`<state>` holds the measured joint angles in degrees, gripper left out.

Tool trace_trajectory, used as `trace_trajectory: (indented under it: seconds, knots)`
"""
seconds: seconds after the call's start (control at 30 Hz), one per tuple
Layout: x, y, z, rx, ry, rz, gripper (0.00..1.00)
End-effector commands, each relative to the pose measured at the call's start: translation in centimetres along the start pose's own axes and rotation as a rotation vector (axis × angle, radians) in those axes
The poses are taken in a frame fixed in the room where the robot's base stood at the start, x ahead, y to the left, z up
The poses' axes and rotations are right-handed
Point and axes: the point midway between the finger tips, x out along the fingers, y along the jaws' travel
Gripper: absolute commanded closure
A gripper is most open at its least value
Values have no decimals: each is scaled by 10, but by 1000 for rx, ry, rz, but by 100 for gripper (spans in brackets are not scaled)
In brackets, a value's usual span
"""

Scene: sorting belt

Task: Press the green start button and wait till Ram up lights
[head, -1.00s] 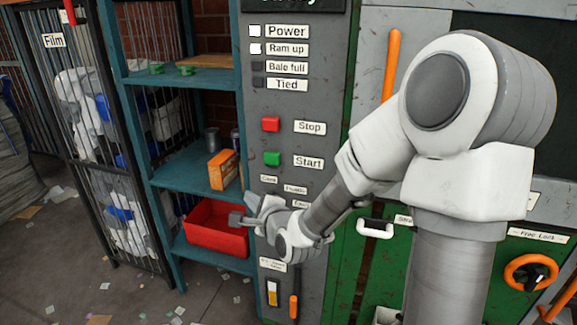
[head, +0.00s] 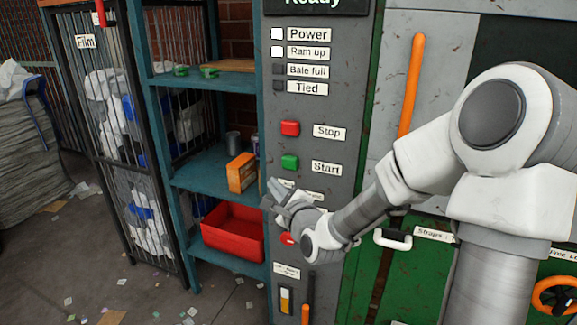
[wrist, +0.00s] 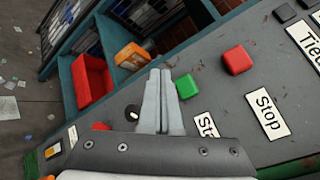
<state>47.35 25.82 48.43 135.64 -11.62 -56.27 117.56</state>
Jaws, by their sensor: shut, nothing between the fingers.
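The green start button (head: 290,162) sits on the grey panel (head: 335,230), left of its Start label (head: 327,169). In the wrist view the green button (wrist: 187,86) is just right of my fingertips. My gripper (head: 272,190) is shut and empty, just below and left of the button; fingers also show in the wrist view (wrist: 160,72). I cannot tell whether they touch the panel. The Ram up lamp (head: 277,51) is white and lit, like the Power lamp (head: 277,34). The Bale full lamp (head: 278,70) and Tied lamp (head: 279,86) are dark.
A red stop button (head: 290,128) is above the green one. Another red control (head: 287,239) is partly hidden below my gripper. A shelf (head: 205,177) with an orange box (head: 242,172) and red bin (head: 232,238) stands left. An orange lever (head: 411,85) is right.

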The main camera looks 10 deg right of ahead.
Motion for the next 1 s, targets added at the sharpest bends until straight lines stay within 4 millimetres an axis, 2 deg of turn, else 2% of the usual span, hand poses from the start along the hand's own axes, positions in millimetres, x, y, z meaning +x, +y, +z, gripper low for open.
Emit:
trace_trajectory:
  seconds: [0.23, 0.43, 1.0]
  knots:
    - [26, -19, -20, 0, 1, -3, 100]
    - [40, -30, -29, 1, 1, -1, 100]
    - [46, -34, -34, -2, 1, 0, 100]
